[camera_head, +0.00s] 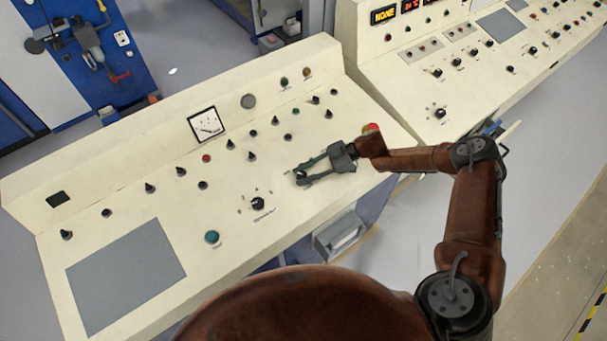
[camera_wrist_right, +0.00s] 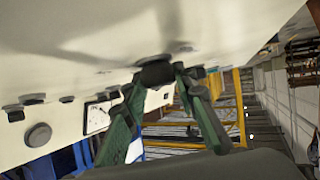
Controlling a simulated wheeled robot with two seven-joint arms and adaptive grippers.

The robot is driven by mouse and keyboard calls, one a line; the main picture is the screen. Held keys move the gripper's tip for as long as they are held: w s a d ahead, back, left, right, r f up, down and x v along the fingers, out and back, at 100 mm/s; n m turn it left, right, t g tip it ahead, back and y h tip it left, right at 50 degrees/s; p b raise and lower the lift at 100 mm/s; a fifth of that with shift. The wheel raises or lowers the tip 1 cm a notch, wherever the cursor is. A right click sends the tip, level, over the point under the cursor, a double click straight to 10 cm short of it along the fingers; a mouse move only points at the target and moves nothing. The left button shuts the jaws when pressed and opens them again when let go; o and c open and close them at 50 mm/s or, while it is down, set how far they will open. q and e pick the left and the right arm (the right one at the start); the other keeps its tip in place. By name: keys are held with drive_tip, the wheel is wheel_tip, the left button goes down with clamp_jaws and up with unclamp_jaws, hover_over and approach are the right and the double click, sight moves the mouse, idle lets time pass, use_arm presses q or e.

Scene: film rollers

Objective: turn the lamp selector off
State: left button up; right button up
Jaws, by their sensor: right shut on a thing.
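A dark selector knob (camera_wrist_right: 155,73) sits on the cream console panel, between the fingertips of my right gripper (camera_wrist_right: 152,80). In the head view my right gripper (camera_head: 300,176) reaches in from the right, low over the panel, and its fingers are shut on this knob, mostly hiding it. The knob's label and pointer cannot be read, so I cannot tell its setting or confirm that it is the lamp selector. Another black selector (camera_head: 258,203) with marks around it stands to the left, apart from the gripper. My left gripper is not in view.
The console (camera_head: 110,250) carries several small knobs, a dial meter (camera_head: 206,125) and a green button (camera_head: 212,237). A red button (camera_head: 371,127) is close to my right wrist.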

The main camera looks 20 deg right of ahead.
drive_tip(key=shift+w+r, duration=0.1)
drive_tip(key=shift+r, duration=0.05)
drive_tip(key=o, duration=0.9)
drive_tip(key=shift+c, duration=0.2)
drive_tip(key=o, duration=0.3)
drive_tip(key=v, duration=1.2)
